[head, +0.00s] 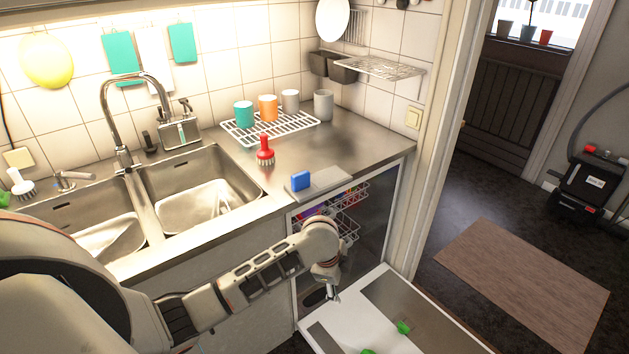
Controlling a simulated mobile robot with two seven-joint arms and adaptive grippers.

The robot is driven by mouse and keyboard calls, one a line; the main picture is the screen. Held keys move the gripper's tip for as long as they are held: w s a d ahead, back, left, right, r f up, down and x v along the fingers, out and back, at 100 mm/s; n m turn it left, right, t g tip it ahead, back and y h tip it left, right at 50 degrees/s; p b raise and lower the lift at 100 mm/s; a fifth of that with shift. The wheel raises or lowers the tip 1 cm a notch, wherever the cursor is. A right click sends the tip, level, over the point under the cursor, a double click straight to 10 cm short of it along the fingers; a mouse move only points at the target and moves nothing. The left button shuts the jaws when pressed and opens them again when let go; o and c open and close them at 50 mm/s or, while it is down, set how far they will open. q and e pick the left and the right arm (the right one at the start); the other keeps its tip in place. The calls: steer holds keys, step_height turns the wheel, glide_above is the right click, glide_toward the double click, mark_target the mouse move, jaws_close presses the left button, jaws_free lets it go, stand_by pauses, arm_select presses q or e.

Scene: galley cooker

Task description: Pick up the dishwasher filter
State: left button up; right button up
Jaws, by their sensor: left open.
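The dishwasher stands open under the counter, with its door (375,310) folded down. My left arm comes in from the left, and its gripper (333,293) points down at the dishwasher opening, just above the inner end of the door. The gripper is small here; it is open and I see nothing held in it. I cannot pick out the dishwasher filter for certain. A dark oval shape (315,297) shows low inside the dishwasher, partly hidden. A small green piece (403,327) lies on the door. My right gripper is not in view.
Wire racks (350,193) with coloured items sit inside the dishwasher above my gripper. A blue sponge (300,181) and a red brush (265,152) stand on the counter. Mugs stand on a white drying rack (295,124). The floor by the brown rug (525,287) is clear.

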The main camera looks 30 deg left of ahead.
arm_select(q)
steer(key=w+a+r+m+g+y+p, duration=0.1)
steer(key=w+a+r+m, duration=0.2)
steer(key=r, duration=0.4)
steer(key=w+a+r+m+y+p, duration=0.1)
steer(key=w+a+r+y, duration=0.15)
steer(key=a+r, duration=0.35)
step_height(320, 180, up, 15)
steer(key=m+y+p, duration=0.1)
steer(key=m+y, duration=0.1)
steer(key=m, duration=0.1)
glide_above(302, 174)
steer(key=s+d, duration=0.2)
steer(key=shift+w+d+r+g+h, duration=0.15)
steer(key=shift+w+r+g+h, duration=0.1)
steer(key=shift+g, duration=0.15)
steer(key=shift+a, duration=0.25)
steer(key=shift+w+a+f, duration=0.1)
steer(key=shift+a+f, duration=0.1)
steer(key=shift+f, duration=0.15)
steer(key=x, duration=0.6)
steer(key=shift+w+f, duration=0.2)
steer(key=shift+f, duration=0.05)
steer(key=c, duration=1.3)
steer(key=shift+r, duration=0.1)
